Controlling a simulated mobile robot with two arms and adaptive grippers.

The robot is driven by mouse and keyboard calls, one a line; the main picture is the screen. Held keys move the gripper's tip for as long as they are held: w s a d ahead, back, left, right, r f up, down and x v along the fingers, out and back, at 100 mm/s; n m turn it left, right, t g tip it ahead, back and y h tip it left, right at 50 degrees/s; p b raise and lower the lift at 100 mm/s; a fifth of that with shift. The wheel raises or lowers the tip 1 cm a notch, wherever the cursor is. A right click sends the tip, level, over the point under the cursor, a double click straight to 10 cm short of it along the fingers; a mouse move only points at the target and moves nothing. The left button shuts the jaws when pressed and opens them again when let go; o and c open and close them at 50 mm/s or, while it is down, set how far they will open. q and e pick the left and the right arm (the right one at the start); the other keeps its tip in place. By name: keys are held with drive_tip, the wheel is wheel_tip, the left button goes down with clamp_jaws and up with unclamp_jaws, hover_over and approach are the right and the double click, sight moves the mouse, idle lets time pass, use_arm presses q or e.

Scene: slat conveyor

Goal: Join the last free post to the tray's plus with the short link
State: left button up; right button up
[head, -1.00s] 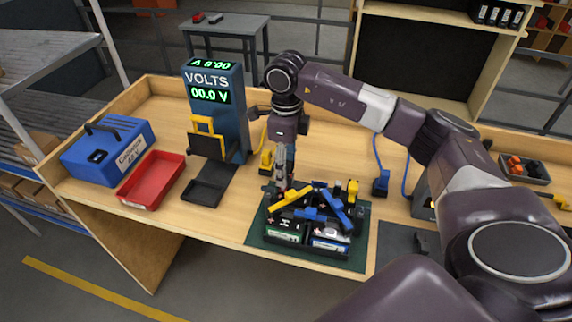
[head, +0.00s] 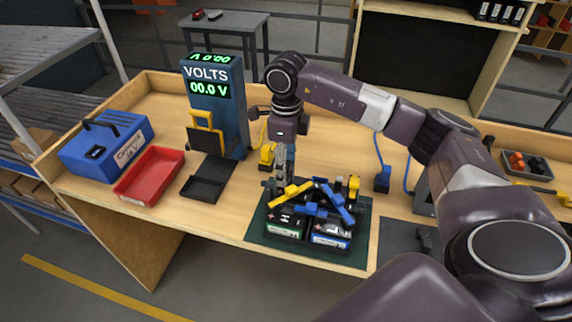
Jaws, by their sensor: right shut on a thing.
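A black tray (head: 269,234) on a dark green mat (head: 262,247) holds several batteries, one with a green label (head: 284,230) and one with a blue label (head: 330,241). A yellow link (head: 291,194) lies slanted over the tray's left part. Blue links (head: 338,203) cross its middle and right. My right gripper (head: 282,181) points down at the tray's back left, shut at the yellow link's end. The fingertips are small and partly hidden, so the exact grip is unclear. I cannot tell which link is the short one or see the posts clearly. My left gripper is out of view.
A blue meter (head: 228,115) reading 00.0 V stands behind left. A red bin (head: 149,176) and a blue case (head: 105,145) are at the left. Yellow (head: 266,155) and blue (head: 382,180) cable-ended pieces stand behind the tray. A grey bin (head: 527,167) is at the right.

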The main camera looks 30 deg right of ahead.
drive_tip(key=shift+f, duration=0.3)
